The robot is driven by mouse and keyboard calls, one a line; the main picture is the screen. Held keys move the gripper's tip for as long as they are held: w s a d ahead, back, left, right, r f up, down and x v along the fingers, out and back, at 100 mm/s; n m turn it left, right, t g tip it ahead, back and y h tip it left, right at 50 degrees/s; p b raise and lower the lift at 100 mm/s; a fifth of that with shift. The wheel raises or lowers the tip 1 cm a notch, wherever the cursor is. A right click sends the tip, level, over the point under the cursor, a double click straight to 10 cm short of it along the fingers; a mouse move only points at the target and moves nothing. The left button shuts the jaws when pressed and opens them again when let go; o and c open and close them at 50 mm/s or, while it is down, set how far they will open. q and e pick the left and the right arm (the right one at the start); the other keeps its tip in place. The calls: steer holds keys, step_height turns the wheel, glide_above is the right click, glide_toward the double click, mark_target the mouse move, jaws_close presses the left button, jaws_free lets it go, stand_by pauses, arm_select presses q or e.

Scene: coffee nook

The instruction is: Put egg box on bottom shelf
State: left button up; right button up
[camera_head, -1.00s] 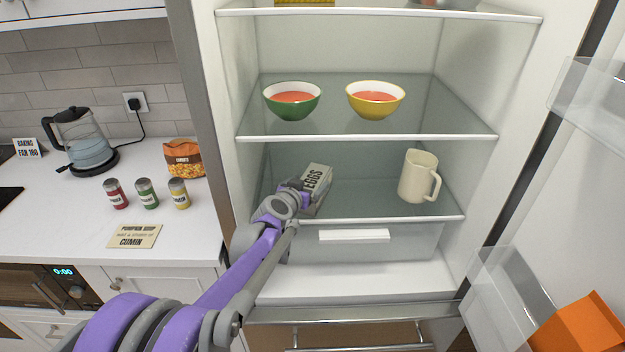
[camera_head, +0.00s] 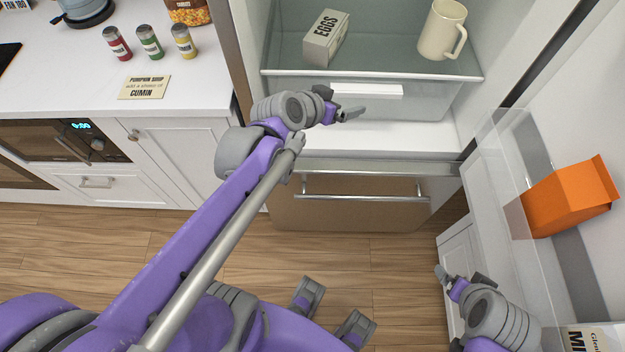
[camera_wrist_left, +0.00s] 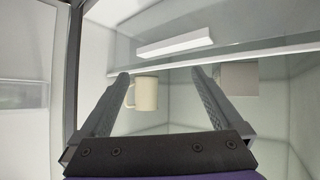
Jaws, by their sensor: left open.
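The egg box (camera_head: 325,38), pale grey with "EGGS" on it, stands on the left part of the fridge's lowest glass shelf (camera_head: 380,62). My left gripper (camera_head: 350,113) is open and empty, in front of the fridge below that shelf's front edge and apart from the box. In the left wrist view its two fingers (camera_wrist_left: 160,76) are spread with nothing between them; a greyish box shape (camera_wrist_left: 238,78), likely the egg box, shows beyond the right finger. My right gripper (camera_head: 462,283) is low at the right near the open door; its jaw state is unclear.
A cream mug (camera_head: 442,30) stands on the same shelf at the right. A clear drawer (camera_head: 400,102) lies below. The open door's bins hold an orange carton (camera_head: 570,197). Spice jars (camera_head: 150,42) and a recipe card (camera_head: 144,87) are on the left counter.

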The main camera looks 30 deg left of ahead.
arm_select(q)
steer(key=s+d+f+g, duration=0.1)
steer(key=s+f+g, duration=0.1)
steer(key=s, duration=0.4)
steer(key=s+d+f+g+y, duration=0.1)
steer(key=s+d+f, duration=0.1)
steer(key=s+f, duration=0.2)
steer(key=s+d+f+g, duration=0.1)
steer(key=s+f+g, duration=0.1)
steer(key=s, duration=0.7)
steer(key=shift+d+f+g+y, duration=0.3)
steer(key=shift+d+f, duration=0.05)
steer(key=shift+f, duration=0.4)
